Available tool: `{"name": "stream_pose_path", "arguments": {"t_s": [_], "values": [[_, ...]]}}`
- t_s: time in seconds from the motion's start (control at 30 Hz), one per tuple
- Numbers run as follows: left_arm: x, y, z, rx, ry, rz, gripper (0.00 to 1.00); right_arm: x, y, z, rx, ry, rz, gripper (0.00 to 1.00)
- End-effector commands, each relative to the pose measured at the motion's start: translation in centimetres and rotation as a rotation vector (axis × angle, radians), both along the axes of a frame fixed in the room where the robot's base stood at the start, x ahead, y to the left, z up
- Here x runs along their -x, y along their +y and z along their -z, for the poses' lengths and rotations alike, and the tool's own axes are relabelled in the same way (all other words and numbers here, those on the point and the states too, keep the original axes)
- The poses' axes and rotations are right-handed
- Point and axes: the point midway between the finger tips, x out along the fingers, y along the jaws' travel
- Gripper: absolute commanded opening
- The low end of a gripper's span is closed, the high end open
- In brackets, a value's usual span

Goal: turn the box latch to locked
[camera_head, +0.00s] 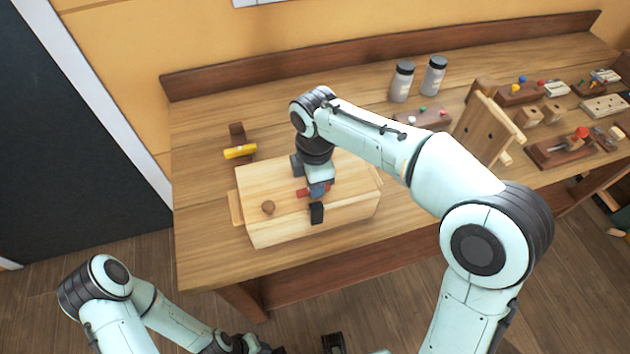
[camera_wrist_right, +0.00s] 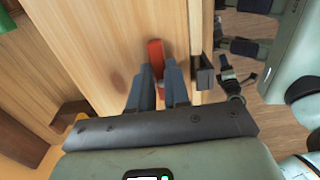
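A pale wooden box (camera_head: 345,208) lies on the workbench. Its red latch (camera_head: 303,192) is on the lid, near the edge by a black catch (camera_head: 317,213). The latch also shows in the right wrist view (camera_wrist_right: 155,52), pointing along the box edge, with the black catch (camera_wrist_right: 203,72) to its right, apart from it. My right gripper (camera_head: 318,190) is down at the latch, its two fingers on either side of the red bar with no clear gap; the fingers hide part of it. My left gripper (camera_head: 334,343) is low at the bottom of the head view, away from the box, partly cut off.
A yellow-handled tool (camera_head: 240,151) lies behind the box. Two jars (camera_head: 402,82) and an upright wooden board (camera_head: 487,125) stand to the right. The bench left of the box is clear.

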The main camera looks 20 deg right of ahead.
Motion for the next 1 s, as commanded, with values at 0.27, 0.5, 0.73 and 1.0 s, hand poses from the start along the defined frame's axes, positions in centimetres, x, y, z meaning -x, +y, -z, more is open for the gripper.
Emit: {"name": "stream_pose_path", "arguments": {"t_s": [0.27, 0.5, 0.73, 1.0], "values": [[0.0, 0.0, -0.1, 0.000, 0.000, 0.000, 0.43, 0.0, 0.0, 0.0, 0.000, 0.000, 0.012, 0.00], [-0.2, 0.0, -0.4, 0.000, -0.002, 0.000, 0.43, 0.1, 0.0, -0.1, 0.000, -0.001, 0.106, 0.00], [-0.5, 0.0, -1.1, 0.000, -0.007, 0.000, 0.43, 0.3, 0.0, -0.2, 0.000, -0.001, 0.288, 0.00], [-0.9, 0.0, -1.7, 0.000, -0.010, 0.000, 0.43, 0.6, 0.2, -0.1, -0.001, -0.002, 0.545, 0.00]]}}
